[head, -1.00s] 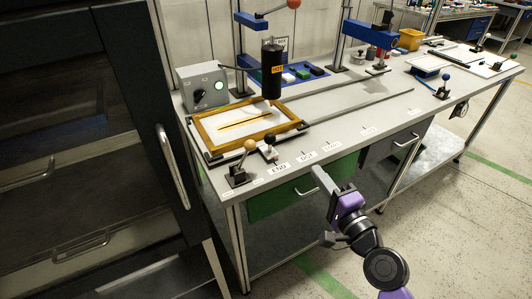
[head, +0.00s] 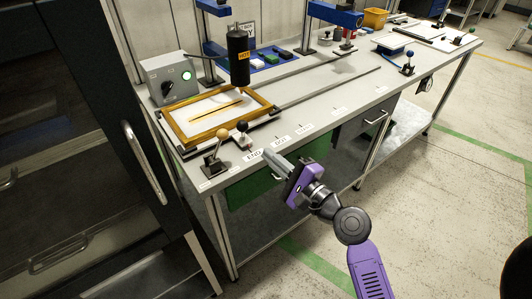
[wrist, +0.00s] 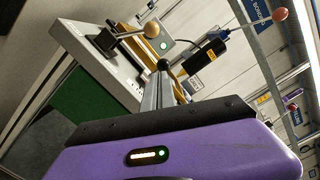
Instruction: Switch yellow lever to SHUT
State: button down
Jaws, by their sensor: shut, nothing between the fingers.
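The yellow lever (head: 218,150) stands at the near left corner of the workbench, with a yellow ball knob on a metal rod over a dark base. Its rod is tilted a little to the right in the head view. It also shows in the wrist view (wrist: 135,34), upper left of the fingers. Small white labels (head: 206,186) lie on the bench in front of it, too small to read. My gripper (head: 268,153) is shut and empty at the bench's front edge, right of the lever and apart from it. The fingers show in the wrist view (wrist: 158,92).
A dark-knobbed lever (head: 243,136) stands just right of the yellow one. Behind them are a wooden frame (head: 180,132), a grey box with a green light (head: 168,76) and a black cylinder marked HOT (head: 238,58). A dark cabinet (head: 70,130) stands at the left.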

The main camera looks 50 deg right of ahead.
aim_at(218, 145)
jog(key=x, duration=0.2)
jog(key=p+x, duration=0.1)
jog(key=x, duration=0.2)
jog(key=p+x, duration=0.1)
jog(key=x, duration=0.2)
jog(key=shift+w+a+r, duration=0.1)
jog(key=shift+a+r, duration=0.05)
jog(key=shift+r, duration=0.1)
jog(key=shift+w+a+r+p, duration=0.25)
jog(key=shift+a+r+p, duration=0.1)
jog(key=shift+a, duration=0.25)
jog(key=shift+w+a+r+p, duration=0.25)
jog(key=shift+a+p, duration=0.1)
jog(key=shift+a, duration=0.3)
jog(key=shift+w+a, duration=0.1)
jog(key=shift+a, duration=0.15)
jog(key=shift+a+r, duration=0.1)
